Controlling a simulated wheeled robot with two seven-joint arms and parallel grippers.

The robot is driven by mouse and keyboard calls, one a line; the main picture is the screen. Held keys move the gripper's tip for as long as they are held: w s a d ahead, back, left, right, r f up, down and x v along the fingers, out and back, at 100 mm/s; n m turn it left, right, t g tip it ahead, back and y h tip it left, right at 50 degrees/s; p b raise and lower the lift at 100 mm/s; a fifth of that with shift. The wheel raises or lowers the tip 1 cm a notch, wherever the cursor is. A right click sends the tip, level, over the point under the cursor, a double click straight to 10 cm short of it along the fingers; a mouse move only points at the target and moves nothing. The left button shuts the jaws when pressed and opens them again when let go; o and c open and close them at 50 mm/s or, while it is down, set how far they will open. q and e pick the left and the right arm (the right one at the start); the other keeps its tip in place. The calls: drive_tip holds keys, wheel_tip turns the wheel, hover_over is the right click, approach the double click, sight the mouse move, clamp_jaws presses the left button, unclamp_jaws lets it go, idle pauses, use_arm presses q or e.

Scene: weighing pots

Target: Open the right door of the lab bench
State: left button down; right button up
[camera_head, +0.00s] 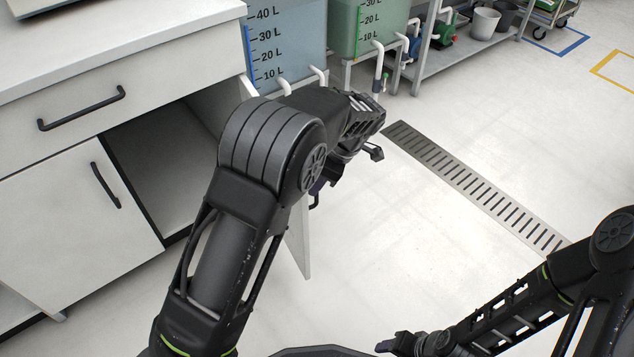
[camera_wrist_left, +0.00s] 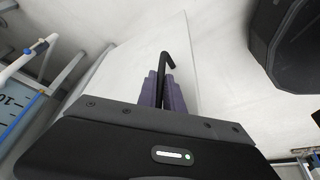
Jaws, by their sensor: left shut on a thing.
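The lab bench (camera_head: 70,205) stands at the left in the head view. Its right door (camera_head: 299,240) is swung well out from the open, dark compartment, and my left arm covers most of it. The white door panel (camera_wrist_left: 130,62) also shows in the left wrist view. My left gripper (camera_head: 318,190) is at the door's outer side. In the left wrist view its purple fingers (camera_wrist_left: 163,92) are shut on the black door handle (camera_wrist_left: 165,62). My right gripper (camera_head: 388,345) is low at the bottom edge, away from the bench, and its jaws are unclear.
The bench's left door (camera_head: 70,220) and drawer (camera_head: 80,115) are shut. Blue (camera_head: 285,40) and green (camera_head: 368,25) marked tanks stand behind the bench. A floor drain grate (camera_head: 470,185) crosses the right side. The floor between door and grate is clear.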

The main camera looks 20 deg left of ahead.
use_arm(q)
drive_tip(key=c, duration=1.5)
unclamp_jaws()
drive_tip(key=p+v, duration=0.2)
drive_tip(key=v, duration=0.5)
drive_tip(key=shift+r+p, duration=0.35)
drive_tip(key=shift+r, duration=0.05)
drive_tip(key=shift+d+r, duration=0.1)
